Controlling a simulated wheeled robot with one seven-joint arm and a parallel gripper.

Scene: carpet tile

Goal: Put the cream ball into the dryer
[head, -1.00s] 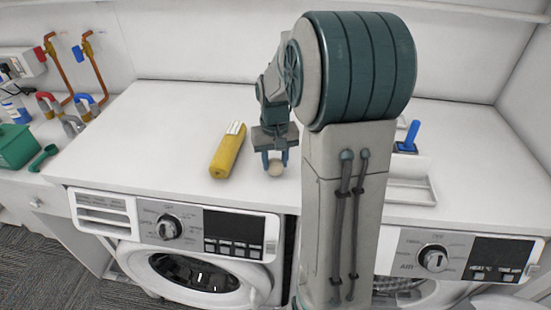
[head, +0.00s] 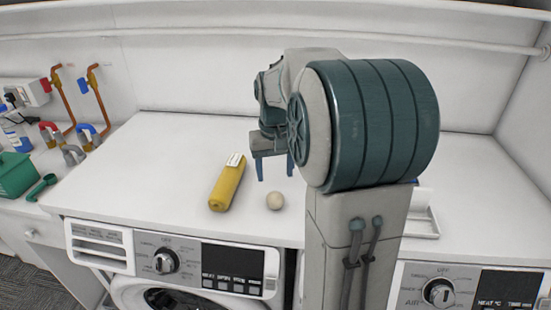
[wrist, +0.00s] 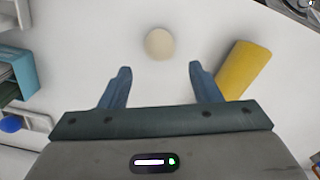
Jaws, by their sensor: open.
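The cream ball (head: 275,201) lies on the white counter, right of a yellow roll. My gripper (head: 274,172) is open and empty above the counter, with the ball below its fingers and apart from them. In the wrist view the ball (wrist: 159,43) shows just beyond the open fingertips (wrist: 160,68), roughly centred between them. The dryer (head: 468,290), with a heat display and an AIR marking, is at the lower right. Only its control panel shows; its door is out of view.
The yellow roll (head: 228,184) lies close to the ball. A washer (head: 190,262) stands at the lower left. A white tray (head: 424,228) is partly hidden behind my arm. The counter's left part is clear.

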